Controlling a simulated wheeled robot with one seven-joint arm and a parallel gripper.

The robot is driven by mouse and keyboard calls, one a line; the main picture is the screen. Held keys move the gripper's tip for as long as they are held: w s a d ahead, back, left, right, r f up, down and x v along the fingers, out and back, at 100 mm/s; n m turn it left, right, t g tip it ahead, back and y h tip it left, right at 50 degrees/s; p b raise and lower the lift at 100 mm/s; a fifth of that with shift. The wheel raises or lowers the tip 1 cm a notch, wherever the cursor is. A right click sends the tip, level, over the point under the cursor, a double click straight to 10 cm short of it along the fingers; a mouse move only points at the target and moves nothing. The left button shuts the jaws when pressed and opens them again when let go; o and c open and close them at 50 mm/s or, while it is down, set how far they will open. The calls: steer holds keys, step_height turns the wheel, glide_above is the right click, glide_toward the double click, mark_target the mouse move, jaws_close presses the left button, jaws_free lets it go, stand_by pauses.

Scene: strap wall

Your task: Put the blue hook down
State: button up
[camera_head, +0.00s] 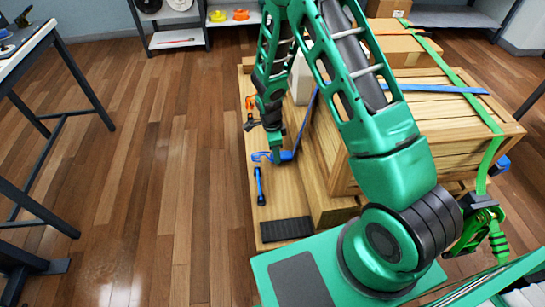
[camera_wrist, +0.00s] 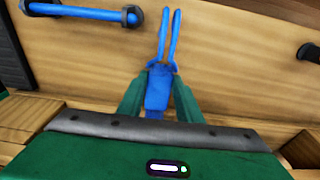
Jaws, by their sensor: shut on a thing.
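The blue hook (camera_wrist: 166,50) is between the fingers of my gripper (camera_wrist: 158,95) in the wrist view, with its two prongs pointing away over the wood. In the head view my gripper (camera_head: 276,152) points down over the left part of the wooden platform, and the blue hook (camera_head: 262,157) sticks out to the left of the fingertips. A blue strap (camera_head: 304,125) runs up from the hook toward the crate. My gripper is shut on the hook. I cannot tell whether the hook touches the platform.
A blue bar with black ends (camera_head: 260,186) lies on the platform (camera_head: 285,188), near a black pad (camera_head: 286,229). A wooden crate (camera_head: 440,155) with a green strap (camera_head: 465,93) stands to the right. A table (camera_head: 25,50) is at left; the floor between is clear.

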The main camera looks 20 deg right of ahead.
steer(key=shift+f, duration=0.95)
steer(key=o, duration=0.8)
steer(key=shift+f, duration=0.1)
steer(key=r, duration=0.4)
steer(key=a+r, duration=0.1)
steer(key=r, duration=0.7)
steer(key=shift+w+a+r, duration=0.1)
steer(key=shift+w+a, duration=0.05)
